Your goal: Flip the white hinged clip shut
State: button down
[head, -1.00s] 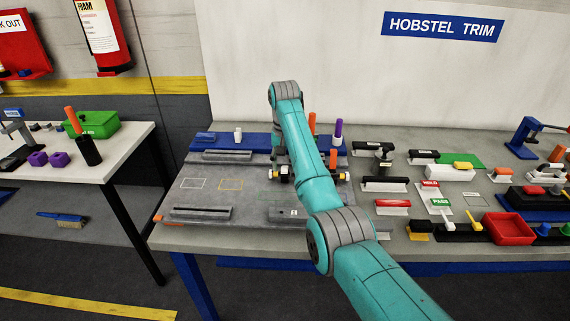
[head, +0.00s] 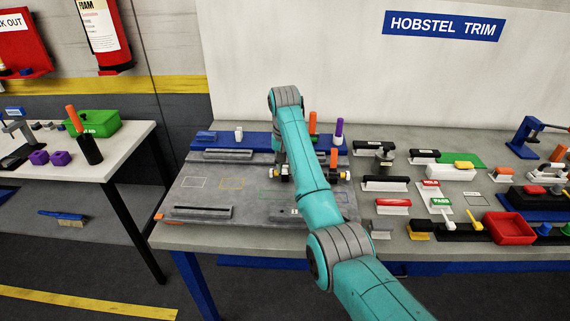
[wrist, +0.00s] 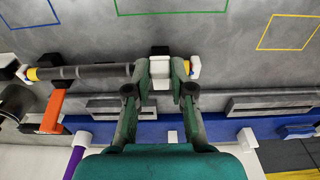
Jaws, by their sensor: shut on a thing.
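In the wrist view, my gripper (wrist: 160,66) has its two green fingers closed on either side of a small white piece, which looks like the white hinged clip (wrist: 160,74). Whether its flap is up or down cannot be told. The clip sits in line with a dark rod (wrist: 90,76) that has a yellow end (wrist: 33,74) and an orange handle (wrist: 52,112). Another white-and-yellow piece (wrist: 195,68) is just right of the fingers. In the head view, my arm hides the clip and my fingertips; the orange handle (head: 334,158) shows right of the arm.
The grey board (head: 225,185) has coloured outlines and dark rails (head: 202,212). A blue strip (head: 250,141) behind holds a white peg (head: 239,134) and upright orange and purple handles (head: 339,128). Labelled blocks and a red tray (head: 509,228) crowd the right.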

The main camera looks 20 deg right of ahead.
jog(key=shift+s+a+f+t+h, duration=0.1)
jog(key=shift+s+f+t+h, duration=0.25)
jog(key=shift+t, duration=0.3)
jog(key=shift+s+a+f+t+h, duration=0.1)
jog(key=shift+f+t, duration=0.3)
jog(key=shift+t, duration=0.25)
jog(key=c, duration=1)
grip_release()
jog(key=shift+r, duration=0.1)
jog(key=v, duration=0.7)
jog(key=shift+s+r, duration=0.1)
